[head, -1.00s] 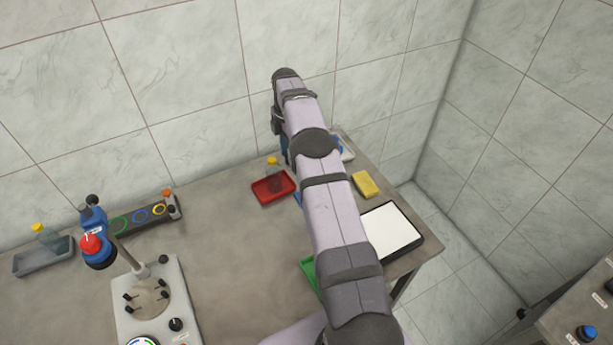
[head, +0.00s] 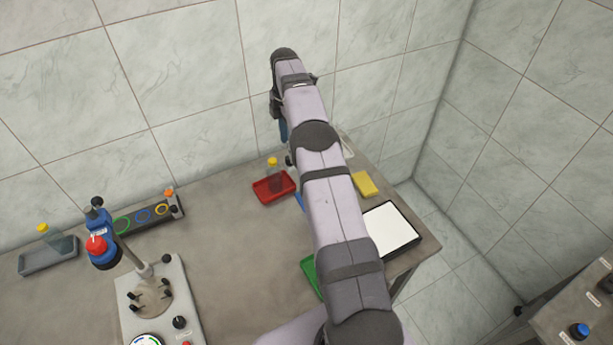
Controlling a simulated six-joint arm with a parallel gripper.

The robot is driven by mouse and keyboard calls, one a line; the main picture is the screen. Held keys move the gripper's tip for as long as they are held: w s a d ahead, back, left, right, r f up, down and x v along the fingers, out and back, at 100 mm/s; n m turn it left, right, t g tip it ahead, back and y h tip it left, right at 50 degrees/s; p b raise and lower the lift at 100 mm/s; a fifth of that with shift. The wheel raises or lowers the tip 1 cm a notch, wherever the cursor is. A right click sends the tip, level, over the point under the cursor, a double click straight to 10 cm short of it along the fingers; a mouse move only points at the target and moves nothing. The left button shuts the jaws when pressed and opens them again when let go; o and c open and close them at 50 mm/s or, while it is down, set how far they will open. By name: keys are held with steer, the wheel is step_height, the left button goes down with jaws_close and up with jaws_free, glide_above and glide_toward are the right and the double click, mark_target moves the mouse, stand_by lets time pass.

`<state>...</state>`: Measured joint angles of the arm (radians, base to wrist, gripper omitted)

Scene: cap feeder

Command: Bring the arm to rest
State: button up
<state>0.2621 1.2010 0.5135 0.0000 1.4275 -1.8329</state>
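My arm stretches from the bottom of the head view up over the bench towards the back wall, with its wrist end high above the red tray. My gripper (head: 283,131) hangs at that far end, mostly hidden behind the wrist; only a small dark and blue part shows. I cannot see its fingertips or whether it holds anything.
A red tray (head: 262,195) with a yellow-capped bottle (head: 273,170), a yellow block (head: 365,184), a black-rimmed white panel (head: 392,230) and a partly hidden green tray (head: 309,273) lie around the arm. A feeder device (head: 135,290) and grey tray (head: 40,262) stand left. The bench middle is clear.

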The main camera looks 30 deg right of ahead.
steer(key=shift+r, duration=0.65)
steer(key=shift+s+a+r+m+b, duration=0.1)
steer(key=shift+s+a+m+b, duration=0.1)
steer(key=shift+a+m+b, duration=0.25)
steer(key=s+a+m+b, duration=0.5)
steer(key=s+a+m, duration=0.4)
steer(key=s, duration=0.4)
steer(key=s+a+f+m+b, duration=0.1)
steer(key=s+f+m, duration=0.1)
steer(key=s, duration=0.5)
steer(key=s+a+f+m+b, duration=0.1)
steer(key=s+a+f+m, duration=0.1)
steer(key=s, duration=0.5)
steer(key=s+a+f+m+b, duration=0.1)
steer(key=s+f+m, duration=0.3)
steer(key=s, duration=0.4)
steer(key=shift+a+f+b, duration=0.25)
steer(key=shift+a+b, duration=0.15)
steer(key=shift+a, duration=0.35)
